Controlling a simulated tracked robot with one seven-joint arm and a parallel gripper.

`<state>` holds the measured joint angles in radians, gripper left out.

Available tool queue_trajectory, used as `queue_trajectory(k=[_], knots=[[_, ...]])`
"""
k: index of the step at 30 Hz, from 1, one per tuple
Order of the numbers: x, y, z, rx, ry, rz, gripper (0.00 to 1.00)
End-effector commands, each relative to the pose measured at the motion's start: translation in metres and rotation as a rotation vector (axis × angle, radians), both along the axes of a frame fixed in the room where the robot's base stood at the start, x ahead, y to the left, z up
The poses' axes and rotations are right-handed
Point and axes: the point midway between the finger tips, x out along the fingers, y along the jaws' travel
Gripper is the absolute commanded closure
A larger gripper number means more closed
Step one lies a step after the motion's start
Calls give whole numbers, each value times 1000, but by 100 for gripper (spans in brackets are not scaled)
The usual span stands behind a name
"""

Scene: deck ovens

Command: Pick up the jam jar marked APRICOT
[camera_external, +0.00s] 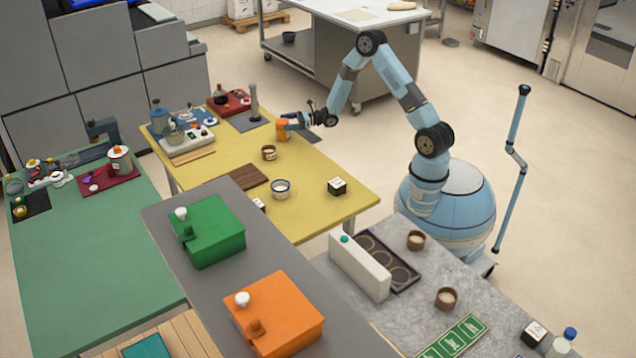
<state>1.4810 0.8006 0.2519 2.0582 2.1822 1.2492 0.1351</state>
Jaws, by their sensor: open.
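An orange jar-like object (281,133) stands on the yellow table (225,150), near its back right edge. Its label is too small to read, so I cannot tell whether it is the jar marked APRICOT. My gripper (290,123) reaches in from the right, low over the table, with its fingers right at the orange object. The fingers are open. I cannot tell whether they are around the object or only beside it, or whether they touch it.
A grey post (254,103) rises on a dark mat behind my gripper. The table's right part is mostly clear.

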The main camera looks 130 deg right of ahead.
Motion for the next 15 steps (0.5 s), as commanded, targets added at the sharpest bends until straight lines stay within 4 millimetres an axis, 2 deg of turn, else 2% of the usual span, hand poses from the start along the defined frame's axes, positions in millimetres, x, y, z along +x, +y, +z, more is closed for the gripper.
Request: queue_trajectory(k=[9,15], knots=[[37,-17,-6,0,-1,2,1],[42,-19,-6,0,0,1,1]])
